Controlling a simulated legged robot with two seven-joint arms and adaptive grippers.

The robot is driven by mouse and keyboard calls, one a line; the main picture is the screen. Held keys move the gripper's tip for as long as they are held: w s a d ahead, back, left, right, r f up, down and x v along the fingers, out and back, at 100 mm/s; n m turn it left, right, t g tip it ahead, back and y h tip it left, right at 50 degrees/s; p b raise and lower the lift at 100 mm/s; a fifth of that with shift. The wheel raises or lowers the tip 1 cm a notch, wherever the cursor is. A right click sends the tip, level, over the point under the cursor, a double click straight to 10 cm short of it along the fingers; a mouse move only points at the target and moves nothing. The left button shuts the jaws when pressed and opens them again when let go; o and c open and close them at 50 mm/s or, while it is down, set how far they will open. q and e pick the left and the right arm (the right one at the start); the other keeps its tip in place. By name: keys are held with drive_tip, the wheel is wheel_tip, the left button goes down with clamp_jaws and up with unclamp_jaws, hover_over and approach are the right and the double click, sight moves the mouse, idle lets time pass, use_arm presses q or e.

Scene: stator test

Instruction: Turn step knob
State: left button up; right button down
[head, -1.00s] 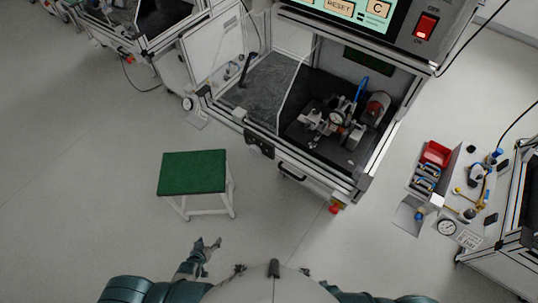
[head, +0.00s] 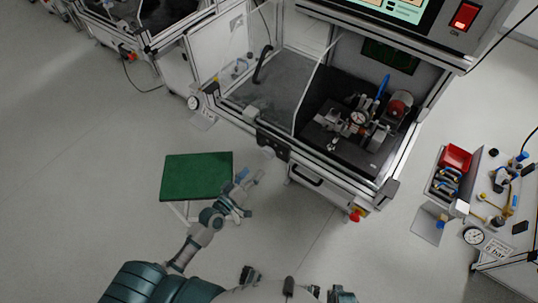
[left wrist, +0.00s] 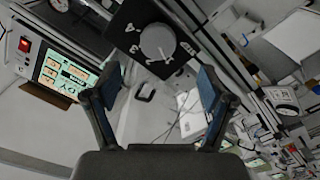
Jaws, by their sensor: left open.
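The step knob (left wrist: 157,42) is a round grey dial on a black panel (left wrist: 130,25) with white marks around it, in the left wrist view. In the head view the knob (head: 268,152) shows small on the front edge of the test station. My left gripper (head: 250,187) is open and empty, in front of and below the panel. In the left wrist view its two blue-padded fingers (left wrist: 160,80) stand apart, with the knob ahead between and beyond their tips. The gripper appears apart from the knob. My right gripper is not clearly seen.
A green stool (head: 190,177) stands beside my left arm. The station has a drawer handle (head: 307,176), a red knob (head: 355,216) at its lower corner, and a screen with a red switch (head: 464,15) above. A side bench with a red bin (head: 455,158) is at right.

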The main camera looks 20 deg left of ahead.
sight(267, 156)
use_arm(q)
drive_tip(key=x, duration=0.3)
drive_tip(key=a+x, duration=0.1)
drive_tip(key=x, duration=0.1)
drive_tip(key=shift+w+d+f, duration=0.1)
drive_tip(key=shift+w+d, duration=0.1)
drive_tip(key=shift+w, duration=0.3)
drive_tip(key=w+d, duration=0.3)
drive_tip(key=shift+d, duration=0.15)
drive_tip(key=shift+s+a, duration=0.1)
drive_tip(key=shift+a, duration=0.75)
drive_tip(key=c, duration=0.4)
drive_tip(key=shift+s+a, duration=0.1)
drive_tip(key=c, duration=0.8)
drive_tip(key=shift+o, duration=0.2)
drive_tip(key=shift+d, duration=0.55)
drive_tip(key=shift+a, duration=0.15)
